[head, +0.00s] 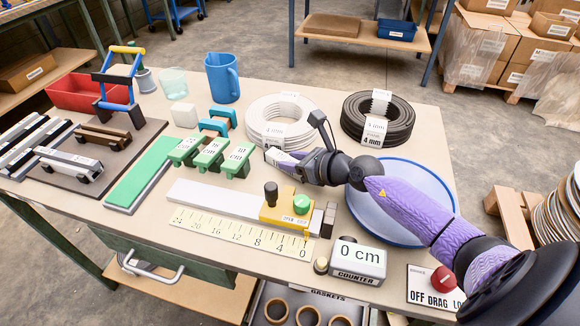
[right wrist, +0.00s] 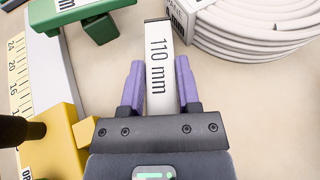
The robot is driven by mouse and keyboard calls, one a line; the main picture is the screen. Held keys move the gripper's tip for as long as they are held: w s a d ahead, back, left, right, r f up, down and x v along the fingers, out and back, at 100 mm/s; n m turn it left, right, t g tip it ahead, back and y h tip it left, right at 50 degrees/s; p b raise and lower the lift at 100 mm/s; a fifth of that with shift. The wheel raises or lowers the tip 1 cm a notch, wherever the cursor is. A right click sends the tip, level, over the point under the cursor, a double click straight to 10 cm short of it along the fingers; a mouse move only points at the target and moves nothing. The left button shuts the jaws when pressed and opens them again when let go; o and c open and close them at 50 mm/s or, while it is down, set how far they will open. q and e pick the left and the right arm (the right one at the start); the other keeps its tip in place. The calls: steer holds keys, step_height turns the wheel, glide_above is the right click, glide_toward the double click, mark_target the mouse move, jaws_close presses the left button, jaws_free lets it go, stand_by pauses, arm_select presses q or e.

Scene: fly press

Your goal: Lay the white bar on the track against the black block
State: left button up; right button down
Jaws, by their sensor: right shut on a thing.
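My right gripper (head: 291,160) is shut on a white bar marked 110 mm. The bar (right wrist: 161,75) lies between its purple fingers in the right wrist view and points away from the wrist. In the head view the gripper is above the table, behind the right end of the pale track (head: 215,195). A yellow carriage (head: 287,211) with a black knob and a green knob sits on the track. A small dark block (head: 329,220) stands at the track's right end, beside a grey piece. The bar is apart from the track. My left gripper is not in view.
A yellow scale (head: 238,232) runs along the track's front. A counter (head: 357,262) reads 0 cm. Green blocks (head: 211,153) stand left of the gripper. A white coil (head: 281,121), a black coil (head: 378,118) and a blue-rimmed dish (head: 404,236) surround the arm.

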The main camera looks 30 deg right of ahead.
steer(key=shift+r, duration=0.1)
steer(key=c, duration=0.7)
jaws_free()
steer(key=o, duration=0.4)
